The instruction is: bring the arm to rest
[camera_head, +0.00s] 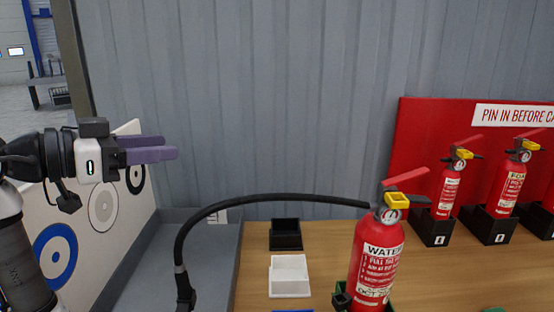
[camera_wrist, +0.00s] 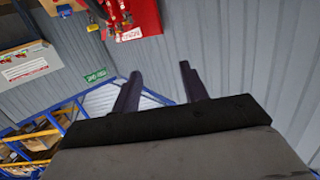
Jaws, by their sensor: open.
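My gripper (camera_head: 172,148) is raised at the left in the head view, with its purple fingers pointing right. It is above the grey tray area and apart from everything. In the wrist view my gripper (camera_wrist: 160,85) shows two dark purple fingers spread apart with nothing between them. A red water extinguisher (camera_head: 378,258) stands upright at the front of the wooden table, to the right of my gripper. Its black hose (camera_head: 260,199) arches left over the table to a nozzle low in the view.
Several smaller extinguishers (camera_head: 451,190) stand in black holders before a red board (camera_head: 420,130). A black box (camera_head: 286,234) and a white tray (camera_head: 290,275) sit on the wooden table (camera_head: 460,280). A target panel (camera_head: 85,225) stands below my arm. A corrugated wall (camera_head: 280,90) is behind.

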